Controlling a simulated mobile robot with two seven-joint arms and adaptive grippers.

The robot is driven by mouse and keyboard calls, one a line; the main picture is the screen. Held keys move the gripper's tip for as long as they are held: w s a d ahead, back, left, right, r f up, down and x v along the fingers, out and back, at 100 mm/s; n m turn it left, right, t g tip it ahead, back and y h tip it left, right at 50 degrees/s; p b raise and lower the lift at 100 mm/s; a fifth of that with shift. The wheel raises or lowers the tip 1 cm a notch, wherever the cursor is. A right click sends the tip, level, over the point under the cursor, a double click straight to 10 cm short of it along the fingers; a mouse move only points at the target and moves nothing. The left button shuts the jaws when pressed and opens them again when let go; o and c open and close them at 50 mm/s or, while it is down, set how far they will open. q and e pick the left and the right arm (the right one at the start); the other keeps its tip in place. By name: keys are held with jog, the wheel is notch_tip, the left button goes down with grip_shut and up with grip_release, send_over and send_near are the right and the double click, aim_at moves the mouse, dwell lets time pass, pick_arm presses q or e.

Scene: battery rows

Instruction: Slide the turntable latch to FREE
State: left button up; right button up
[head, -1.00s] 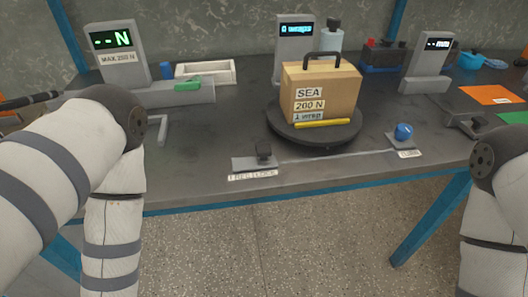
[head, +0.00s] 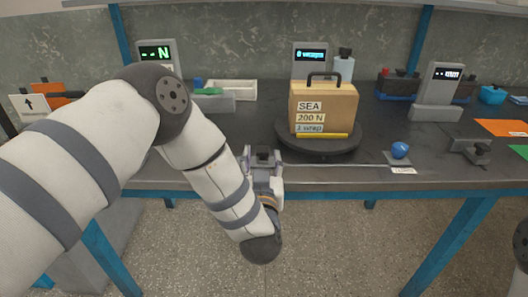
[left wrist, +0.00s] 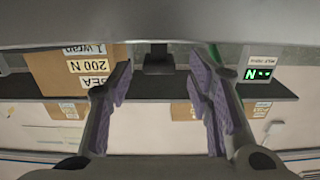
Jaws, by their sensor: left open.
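The turntable latch has a dark knob (head: 263,154) near the front edge of the table, at the left end of a thin rail. My left gripper (head: 263,164) is open at this knob, with one finger on each side of it. In the left wrist view, which looks upside down, the dark knob (left wrist: 158,62) shows between the two spread purple-padded fingers (left wrist: 160,85). The latch's label is hidden by my gripper. The round turntable (head: 318,147) stands behind, bearing a cardboard box (head: 335,98) marked SEA 200 N. My right gripper is out of view.
A blue ball knob (head: 400,149) stands at the rail's right end. A grey clamp-like fixture (head: 470,148) is farther right. Display stands (head: 438,100) and a white tray (head: 232,90) are at the back. The table front right of the latch is mostly clear.

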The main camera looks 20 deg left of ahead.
aim_at(262, 154)
pick_arm(q)
jog(key=x, duration=0.3)
jog(key=shift+w+a, duration=0.1)
jog(key=shift+w, duration=0.25)
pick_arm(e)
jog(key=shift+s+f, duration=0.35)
pick_arm(q)
grip_shut()
